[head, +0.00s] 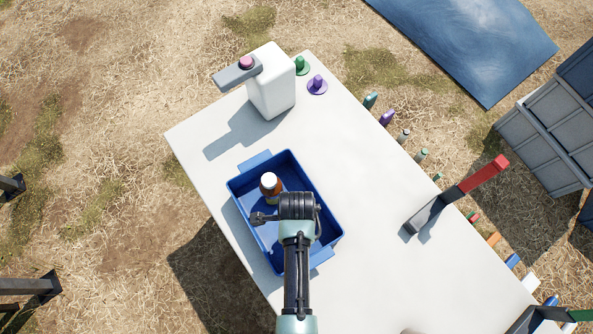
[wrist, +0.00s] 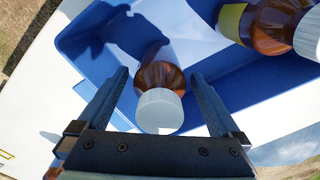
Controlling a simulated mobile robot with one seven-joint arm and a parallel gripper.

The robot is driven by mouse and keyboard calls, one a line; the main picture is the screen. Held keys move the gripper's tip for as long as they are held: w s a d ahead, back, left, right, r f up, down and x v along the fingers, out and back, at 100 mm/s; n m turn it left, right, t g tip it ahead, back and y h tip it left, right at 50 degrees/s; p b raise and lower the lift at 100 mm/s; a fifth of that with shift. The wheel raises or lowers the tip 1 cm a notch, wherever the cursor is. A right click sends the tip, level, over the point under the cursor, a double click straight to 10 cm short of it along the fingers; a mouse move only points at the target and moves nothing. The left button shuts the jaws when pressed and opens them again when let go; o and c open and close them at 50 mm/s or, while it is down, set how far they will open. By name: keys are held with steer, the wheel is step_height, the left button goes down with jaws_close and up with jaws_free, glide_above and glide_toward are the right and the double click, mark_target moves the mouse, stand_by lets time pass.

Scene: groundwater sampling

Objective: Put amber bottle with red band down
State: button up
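An amber bottle with a white cap (wrist: 160,100) stands between the two fingers of my gripper (wrist: 160,82) in the wrist view, cap towards the camera. Narrow gaps show between the bottle and both fingers, so my gripper looks open around it. No red band shows on it from here. A second amber bottle with a yellow band (wrist: 232,20) and a white cap is at the upper right, inside the blue tray (wrist: 85,45). In the head view my gripper (head: 297,207) is over the tray (head: 240,198) and hides its fingers. One white-capped amber bottle (head: 270,184) shows beside it.
The tray sits on a white table (head: 350,170). A white jug (head: 272,85) stands at the far end, beside green (head: 302,65) and purple (head: 317,85) cone-shaped pieces. A red-and-black handled tool (head: 460,192) is at the right. The table between tray and tool is clear.

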step_height(320, 180, up, 12)
steer(key=shift+w, duration=0.1)
steer(key=w+r+n+t, duration=0.4)
steer(key=w+r+t, duration=0.3)
steer(key=w+r, duration=0.7)
steer(key=w+r+n+t, duration=0.3)
steer(key=w+r+t, duration=0.15)
steer(key=r, duration=0.75)
steer(key=w+r+n+t, duration=0.3)
steer(key=w+r+t, duration=0.15)
steer(key=r, duration=0.65)
steer(key=s+r+n+t, duration=0.3)
steer(key=s+r, duration=0.1)
steer(key=r, duration=0.7)
steer(key=s+r+n+t, duration=0.3)
steer(key=s+r+t, duration=0.1)
steer(key=r, duration=0.7)
steer(key=s+r+n+t, duration=0.3)
steer(key=s+r+t, duration=0.1)
steer(key=r, duration=0.7)
steer(key=shift+s+r, duration=0.15)
steer(key=shift+s, duration=0.65)
